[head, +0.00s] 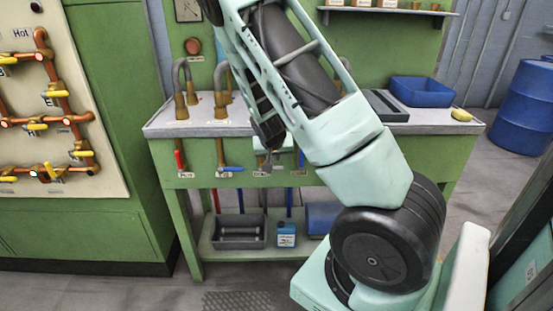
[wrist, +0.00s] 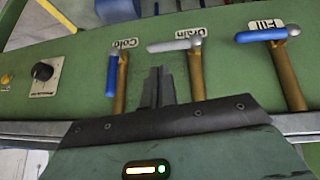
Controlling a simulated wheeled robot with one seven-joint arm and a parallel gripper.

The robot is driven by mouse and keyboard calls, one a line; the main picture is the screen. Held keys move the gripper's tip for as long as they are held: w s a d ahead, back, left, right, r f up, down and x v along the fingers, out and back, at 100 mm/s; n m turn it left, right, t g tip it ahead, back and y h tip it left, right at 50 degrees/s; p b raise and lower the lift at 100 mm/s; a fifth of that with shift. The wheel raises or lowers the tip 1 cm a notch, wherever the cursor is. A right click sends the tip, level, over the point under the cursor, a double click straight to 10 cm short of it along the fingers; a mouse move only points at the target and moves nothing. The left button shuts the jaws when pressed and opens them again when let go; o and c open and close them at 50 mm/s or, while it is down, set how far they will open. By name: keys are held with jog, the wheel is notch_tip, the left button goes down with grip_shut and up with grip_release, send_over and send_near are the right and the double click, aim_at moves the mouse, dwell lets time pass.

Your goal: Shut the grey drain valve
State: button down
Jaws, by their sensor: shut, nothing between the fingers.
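The grey drain valve handle (wrist: 174,45) shows in the wrist view under the label Drain. It lies crosswise to its brass pipe (wrist: 196,75), its free end pointing left. My gripper (wrist: 156,72) is shut and empty. Its fingertips are just below the handle's free end in the picture, between the Drain pipe and the blue Cold handle (wrist: 112,76); I cannot tell whether they touch the grey handle. In the head view my arm and hand largely hide the drain valve.
In the wrist view the blue Fill handle (wrist: 262,35) lies crosswise at the right, and a black knob (wrist: 42,71) is at the left. In the head view a red handle (head: 180,160) hangs on the green bench front. A grey crate (head: 240,232) stands on the lower shelf.

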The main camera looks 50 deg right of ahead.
jog(key=v, duration=0.9)
jog(key=shift+s+r+p, duration=0.4)
jog(key=shift+p, duration=0.05)
